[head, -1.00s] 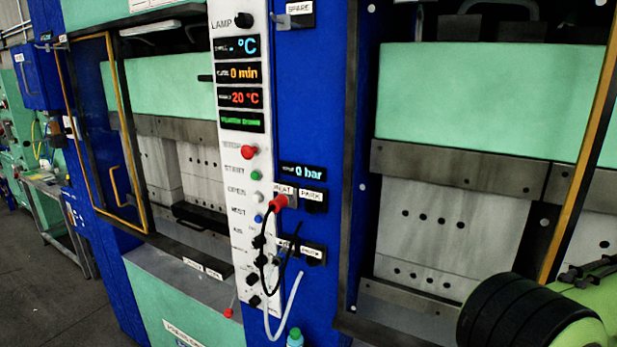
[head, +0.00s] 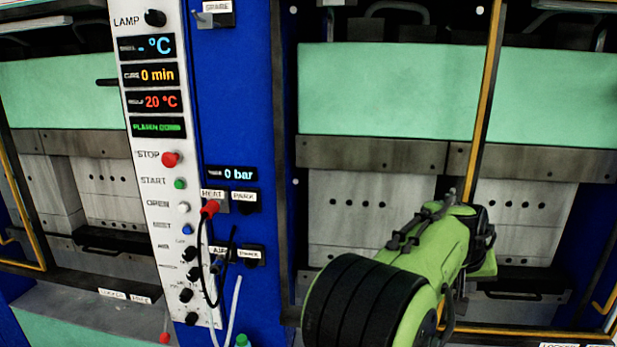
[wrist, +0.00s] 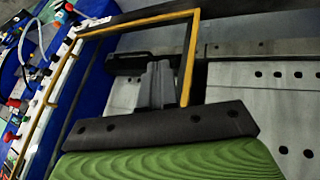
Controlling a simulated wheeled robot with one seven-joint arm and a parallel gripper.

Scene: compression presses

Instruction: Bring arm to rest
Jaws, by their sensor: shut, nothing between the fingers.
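In the wrist view my gripper (wrist: 160,68) shows as two grey fingers close together above a dark mounting bar, with nothing between them. It points toward a yellow-edged guard frame (wrist: 188,62) and the grey platens behind. In the head view my green and black arm reaches up from the lower middle in front of the right press (head: 375,155). The gripper's fingers cannot be made out there.
A white control panel (head: 153,205) with displays and buttons stands on the blue column (head: 236,110) left of my arm. A red plug (head: 209,208) with a black cable is at the HEAT socket. Another press (head: 75,190) stands at the left.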

